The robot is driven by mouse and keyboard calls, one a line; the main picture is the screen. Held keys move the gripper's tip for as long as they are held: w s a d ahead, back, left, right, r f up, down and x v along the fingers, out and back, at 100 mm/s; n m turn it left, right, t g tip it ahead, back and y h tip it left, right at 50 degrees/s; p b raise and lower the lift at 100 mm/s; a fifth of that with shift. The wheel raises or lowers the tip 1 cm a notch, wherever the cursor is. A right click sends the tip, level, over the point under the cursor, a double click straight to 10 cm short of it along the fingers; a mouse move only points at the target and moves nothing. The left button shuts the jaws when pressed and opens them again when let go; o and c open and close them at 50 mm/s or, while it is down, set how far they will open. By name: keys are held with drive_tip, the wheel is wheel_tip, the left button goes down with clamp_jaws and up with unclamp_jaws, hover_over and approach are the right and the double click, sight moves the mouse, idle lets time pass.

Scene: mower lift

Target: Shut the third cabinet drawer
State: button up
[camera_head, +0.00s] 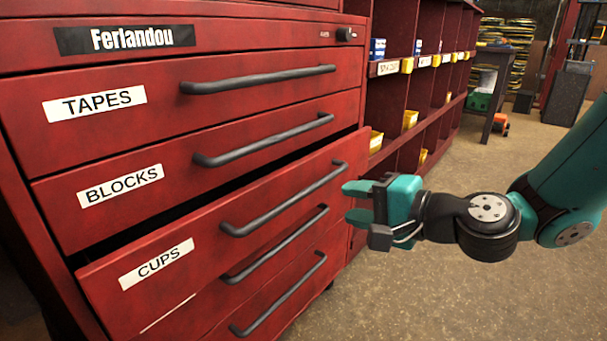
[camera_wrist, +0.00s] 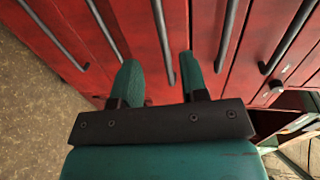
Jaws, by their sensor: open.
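The red cabinet (camera_head: 105,140) has drawers labelled TAPES, BLOCKS and CUPS from the top, with more drawers below. The third drawer, CUPS (camera_head: 205,235), stands partly out, with a dark gap above its front. Its dark bar handle (camera_head: 285,205) runs along the front. My teal gripper (camera_head: 352,202) is open and empty, at the right end of that drawer front, close to the handle's right end. Whether it touches the front cannot be told. In the wrist view, my gripper's two fingers (camera_wrist: 160,75) point at the drawer fronts, with a handle (camera_wrist: 162,45) between them.
Red shelves (camera_head: 400,110) with small yellow and blue bins stand right of the cabinet. A table (camera_head: 490,75) and stacked goods are at the back. The floor (camera_head: 480,270) in front of the cabinet is clear.

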sight(308, 194)
drive_tip(key=p+x, duration=0.4)
drive_tip(key=x, duration=0.6)
drive_tip(key=shift+r, duration=0.1)
drive_tip(key=shift+w+a, duration=0.25)
drive_tip(key=shift+a, duration=0.15)
clamp_jaws()
